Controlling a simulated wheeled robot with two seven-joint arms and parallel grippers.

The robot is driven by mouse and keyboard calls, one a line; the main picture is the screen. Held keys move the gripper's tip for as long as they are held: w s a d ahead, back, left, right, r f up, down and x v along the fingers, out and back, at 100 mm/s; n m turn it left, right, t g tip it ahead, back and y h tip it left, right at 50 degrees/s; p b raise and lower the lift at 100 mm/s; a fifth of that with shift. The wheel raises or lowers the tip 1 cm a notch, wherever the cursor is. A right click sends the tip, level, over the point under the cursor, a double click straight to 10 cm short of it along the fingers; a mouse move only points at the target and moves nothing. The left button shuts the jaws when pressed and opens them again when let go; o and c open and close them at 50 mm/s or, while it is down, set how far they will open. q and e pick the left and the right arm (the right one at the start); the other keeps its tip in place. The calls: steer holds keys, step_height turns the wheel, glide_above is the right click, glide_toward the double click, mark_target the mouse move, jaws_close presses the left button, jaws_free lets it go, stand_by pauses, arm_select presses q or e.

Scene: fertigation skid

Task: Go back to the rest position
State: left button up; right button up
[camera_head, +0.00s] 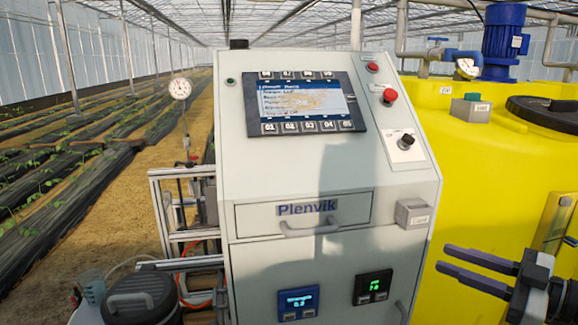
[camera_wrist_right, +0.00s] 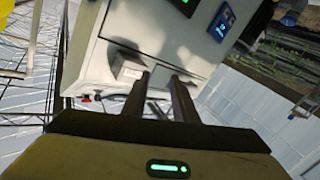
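My right gripper (camera_head: 444,257) comes in from the right edge, in front of the yellow tank and to the right of the cabinet. Its two dark fingers lie nearly parallel and point left, with a clear gap between them. In the right wrist view the fingers (camera_wrist_right: 160,80) also stand apart, with nothing held between them. The grey cabinet (camera_head: 290,245) labelled Plenvik fills the middle of the head view. My left gripper is in neither view.
The cabinet carries a screen (camera_head: 305,100), a red button (camera_head: 390,95), a drawer handle (camera_head: 310,228) and a small grey box (camera_head: 413,213) on its right. A yellow tank (camera_head: 480,175) stands right, with a blue motor (camera_head: 503,40). A black-lidded container (camera_head: 140,300) is lower left.

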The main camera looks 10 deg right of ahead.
steer(key=s+a+f+m+h, duration=0.2)
steer(key=s+a+f+m, duration=0.3)
steer(key=f, duration=0.7)
steer(key=s+a+f+h, duration=0.2)
steer(key=a+f, duration=0.6)
steer(key=f, duration=0.4)
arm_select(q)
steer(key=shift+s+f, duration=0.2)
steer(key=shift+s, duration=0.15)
arm_select(e)
steer(key=s+a+f+m+g+h, duration=0.2)
steer(key=s+a+f, duration=0.2)
steer(key=s+f, duration=0.3)
steer(key=s+a+f+m+g+h, duration=0.2)
steer(key=s+a+f+g, duration=0.1)
steer(key=s+f, duration=0.4)
steer(key=shift+s+a+f+m, duration=0.15)
steer(key=shift+s+a+m, duration=0.2)
steer(key=shift+s, duration=0.9)
